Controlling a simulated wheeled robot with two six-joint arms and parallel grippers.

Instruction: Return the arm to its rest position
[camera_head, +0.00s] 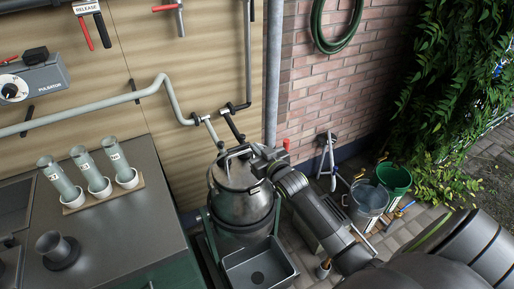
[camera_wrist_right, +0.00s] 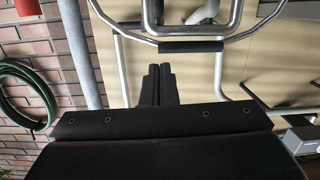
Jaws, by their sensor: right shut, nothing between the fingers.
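My right arm comes in from the lower right in the head view and reaches over to the metal churn (camera_head: 240,207). My right gripper (camera_head: 256,160) is at the churn's top, beside its lid, and partly hidden by my own wrist. In the right wrist view the two dark fingers (camera_wrist_right: 158,78) are together with nothing between them. A metal bar handle with a black grip (camera_wrist_right: 190,46) shows just beyond the fingertips; contact cannot be told. My left gripper is not in view.
A grey tray (camera_head: 257,268) sits below the churn. A worktop (camera_head: 110,250) with several glass tubes in white cups is at left. Two buckets (camera_head: 392,179) stand at right by the brick wall. A grey pipe (camera_head: 273,75) and a green hose (camera_head: 334,46) are behind.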

